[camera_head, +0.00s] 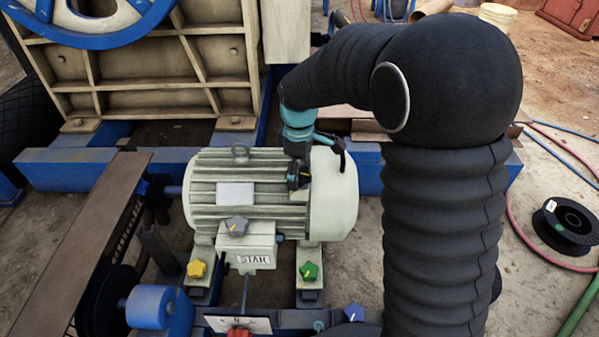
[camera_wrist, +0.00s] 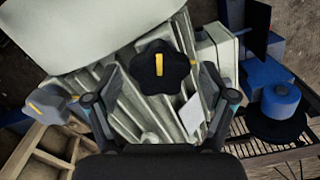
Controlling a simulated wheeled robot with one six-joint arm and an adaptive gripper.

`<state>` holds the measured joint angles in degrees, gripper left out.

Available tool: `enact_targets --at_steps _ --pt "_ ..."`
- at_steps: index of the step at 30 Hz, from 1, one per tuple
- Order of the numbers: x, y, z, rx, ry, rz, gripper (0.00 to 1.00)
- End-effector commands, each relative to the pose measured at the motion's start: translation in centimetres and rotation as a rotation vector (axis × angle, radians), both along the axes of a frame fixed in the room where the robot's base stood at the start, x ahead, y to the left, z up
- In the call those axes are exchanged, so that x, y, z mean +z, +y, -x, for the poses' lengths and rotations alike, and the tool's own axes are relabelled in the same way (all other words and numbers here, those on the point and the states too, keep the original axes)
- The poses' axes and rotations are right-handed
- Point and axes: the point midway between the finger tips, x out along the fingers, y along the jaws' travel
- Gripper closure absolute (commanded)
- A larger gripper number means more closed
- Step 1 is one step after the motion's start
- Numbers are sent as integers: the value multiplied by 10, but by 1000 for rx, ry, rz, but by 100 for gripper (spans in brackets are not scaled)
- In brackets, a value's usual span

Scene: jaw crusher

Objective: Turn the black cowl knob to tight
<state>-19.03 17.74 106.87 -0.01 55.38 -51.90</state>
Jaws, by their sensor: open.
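The black lobed knob (camera_wrist: 160,68) sits on the motor below my wrist camera. A yellow line on its face runs nearly up and down in the picture. My gripper (camera_wrist: 159,76) is open, one finger at the left of the knob and one at the right, with gaps between fingers and knob. In the head view my gripper (camera_head: 298,172) is over the top of the pale ribbed motor (camera_head: 265,187), beside its smooth rounded cowl (camera_head: 334,195). The knob is hard to tell from my gripper there. I see no tight mark in either view.
A grey knob (camera_head: 236,226), a yellow knob (camera_head: 196,269), a green knob (camera_head: 309,271), a blue knob (camera_head: 354,312) and a red knob (camera_head: 239,334) are around the motor. Another grey-blue knob (camera_wrist: 47,103) shows in the wrist view. The crusher frame (camera_head: 150,85) stands behind.

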Motion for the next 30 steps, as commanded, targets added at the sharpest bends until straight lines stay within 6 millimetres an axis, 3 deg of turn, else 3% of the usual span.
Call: enact_targets --at_steps 8,15,30 --pt "-1 0 0 0 0 0 18" --pt "-1 0 0 0 0 0 77" --pt "0 0 0 -106 2 0 78"
